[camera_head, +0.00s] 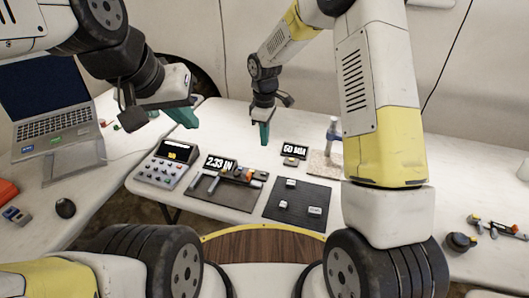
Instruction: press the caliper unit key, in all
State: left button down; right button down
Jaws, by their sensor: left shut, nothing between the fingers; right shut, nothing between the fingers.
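The caliper (236,175) lies on a dark mat on the white table, in the middle of the head view. The display (219,163) at its left reads "2.33 IN". Its unit key is too small to pick out. My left gripper (191,118) has teal fingers. It is shut and empty, in the air up and to the left of the caliper in the picture. My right gripper (265,134) is shut and empty, pointing down, above and to the right of the caliper in the picture. Neither gripper appears to touch the caliper.
A keypad device (163,167) with a small screen stands left of the caliper. A dark mat (271,211) with several small pale pieces lies to the right. A laptop (52,128) stands far left.

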aim_at(265, 174)
jog(key=shift+f, duration=0.1)
notch_tip(265, 174, down, 14)
jog(key=shift+r, duration=0.15)
dwell(0.3)
jog(key=shift+s+d+f, duration=0.1)
jog(key=shift+s+f, duration=0.1)
jog(key=shift+f, duration=0.85)
jog(key=shift+r, duration=0.1)
jog(key=shift+w+r, duration=0.1)
jog(key=shift+r, duration=0.25)
notch_tip(265, 174, up, 14)
jog(key=shift+w, duration=0.2)
